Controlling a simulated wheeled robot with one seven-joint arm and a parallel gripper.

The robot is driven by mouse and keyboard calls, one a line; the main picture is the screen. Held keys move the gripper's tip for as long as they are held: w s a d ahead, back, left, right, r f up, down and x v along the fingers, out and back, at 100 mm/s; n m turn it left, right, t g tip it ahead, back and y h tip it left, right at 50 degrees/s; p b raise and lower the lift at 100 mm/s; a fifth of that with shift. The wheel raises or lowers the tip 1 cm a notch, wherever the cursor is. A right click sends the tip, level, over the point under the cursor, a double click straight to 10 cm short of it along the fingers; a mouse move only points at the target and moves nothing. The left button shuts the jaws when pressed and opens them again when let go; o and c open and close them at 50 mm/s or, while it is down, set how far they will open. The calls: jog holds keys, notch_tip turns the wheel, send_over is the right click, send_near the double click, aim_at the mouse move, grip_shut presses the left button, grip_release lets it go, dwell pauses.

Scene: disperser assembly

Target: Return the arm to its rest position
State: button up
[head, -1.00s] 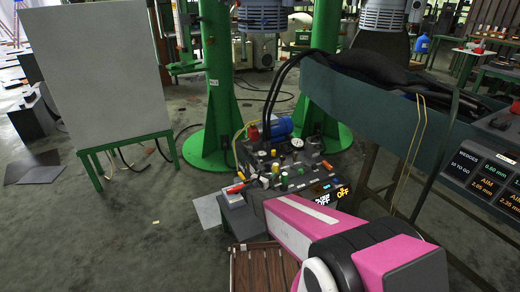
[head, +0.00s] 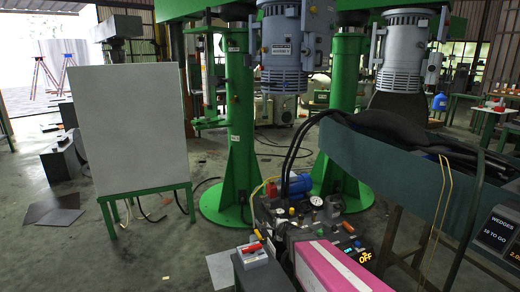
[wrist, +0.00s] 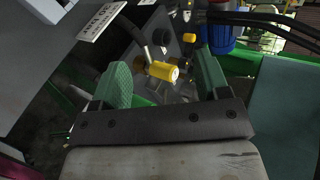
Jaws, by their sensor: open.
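My gripper (wrist: 163,80) shows in the wrist view with its two green-padded fingers spread apart and nothing held between them. A yellow cylindrical knob (wrist: 163,71) appears between the fingers in the picture, beyond them; I cannot tell how far. In the head view, my pink arm link (head: 338,268) reaches in from the bottom edge towards the control unit (head: 335,226), which has gauges, knobs and an orange "OFF" display. The gripper itself is not clear in the head view.
A blue motor (head: 300,184) sits behind the control unit. Green columns (head: 241,120) stand beyond it. A white board (head: 130,130) stands at left. Open floor lies at front left.

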jog(key=s+d+r+n+g+h, duration=0.1)
jog(key=s+d+r+n+g, duration=0.1)
jog(key=s+d+n+g, duration=0.3)
jog(key=s+d+r+n+g+h, duration=0.1)
jog(key=s+d+n+g, duration=0.4)
jog(key=s+n, duration=0.6)
jog(key=s+r+g, duration=0.1)
jog(key=s, duration=0.4)
jog(key=shift+s+d+r+h, duration=0.15)
jog(key=shift+s+r+h, duration=0.15)
jog(key=shift+s+r, duration=0.1)
